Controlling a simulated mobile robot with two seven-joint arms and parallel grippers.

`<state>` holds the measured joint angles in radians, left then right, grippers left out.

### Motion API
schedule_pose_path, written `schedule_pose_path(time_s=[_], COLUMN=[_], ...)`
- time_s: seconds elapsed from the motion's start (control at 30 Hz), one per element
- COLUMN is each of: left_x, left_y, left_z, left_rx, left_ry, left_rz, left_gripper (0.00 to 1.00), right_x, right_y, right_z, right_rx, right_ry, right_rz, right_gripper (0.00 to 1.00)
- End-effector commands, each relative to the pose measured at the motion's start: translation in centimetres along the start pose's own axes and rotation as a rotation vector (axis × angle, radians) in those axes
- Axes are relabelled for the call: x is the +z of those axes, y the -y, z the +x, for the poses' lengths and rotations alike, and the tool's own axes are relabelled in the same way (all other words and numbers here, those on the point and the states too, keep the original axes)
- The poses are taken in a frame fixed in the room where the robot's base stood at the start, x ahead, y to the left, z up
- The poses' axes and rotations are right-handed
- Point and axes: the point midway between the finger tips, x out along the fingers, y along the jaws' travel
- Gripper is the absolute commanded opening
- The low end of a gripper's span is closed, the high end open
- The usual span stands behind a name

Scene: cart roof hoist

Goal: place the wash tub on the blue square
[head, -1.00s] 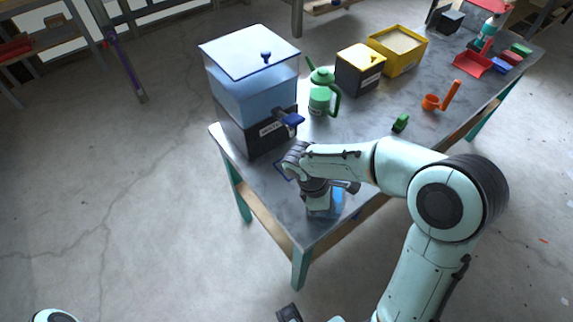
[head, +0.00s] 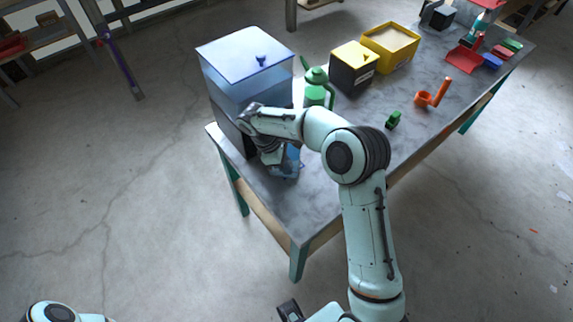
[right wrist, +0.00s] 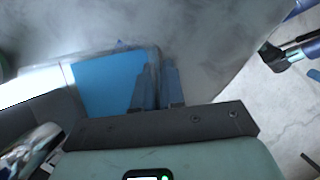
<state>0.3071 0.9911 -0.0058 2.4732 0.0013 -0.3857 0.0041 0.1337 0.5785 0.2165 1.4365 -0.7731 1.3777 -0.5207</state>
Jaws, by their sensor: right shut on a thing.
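The wash tub (head: 287,163) is a small translucent blue tub at the near left end of the workbench, just in front of the water container. My right gripper (head: 273,154) is over it, and the arm hides part of it. In the right wrist view, the two fingers (right wrist: 156,82) are shut on the clear wall of the tub (right wrist: 105,85), whose blue inside shows beside them. I cannot make out the blue square; the tub and my arm cover that area. Whether the tub touches the bench is unclear.
The water container (head: 240,85) stands close behind my right gripper. A green pitcher (head: 315,92), a black and yellow box (head: 354,68) and a yellow bin (head: 391,48) stand farther back. An orange scoop (head: 430,97) lies to the right. The bench's near corner (head: 300,220) is bare.

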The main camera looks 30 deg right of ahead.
Motion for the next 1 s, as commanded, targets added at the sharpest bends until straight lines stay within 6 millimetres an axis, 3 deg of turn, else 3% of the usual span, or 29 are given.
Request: schedule_pose_path(time_s=[0.43, 0.53, 0.87, 1.0], left_x=[0.1, 0.1, 0.1, 0.0], left_y=[0.1, 0.1, 0.1, 0.0], left_z=[0.2, 0.2, 0.2, -0.1], left_rx=[0.000, 0.000, 0.000, 0.000], left_ry=[0.002, 0.002, 0.002, 0.000], left_rz=[-0.001, -0.001, 0.000, 0.000], left_gripper=[0.43, 0.43, 0.43, 0.43], right_x=[-0.2, -0.2, -0.1, -0.1], right_y=[0.1, 0.1, 0.1, 0.0], right_z=[1.0, 1.1, 0.9, -0.6], right_rx=[0.000, -0.002, -0.001, 0.001], right_ry=[0.003, 0.003, 0.002, 0.000], right_rz=[0.001, 0.000, 0.001, 0.002], right_gripper=[0.00, 0.35, 0.35, 0.35])
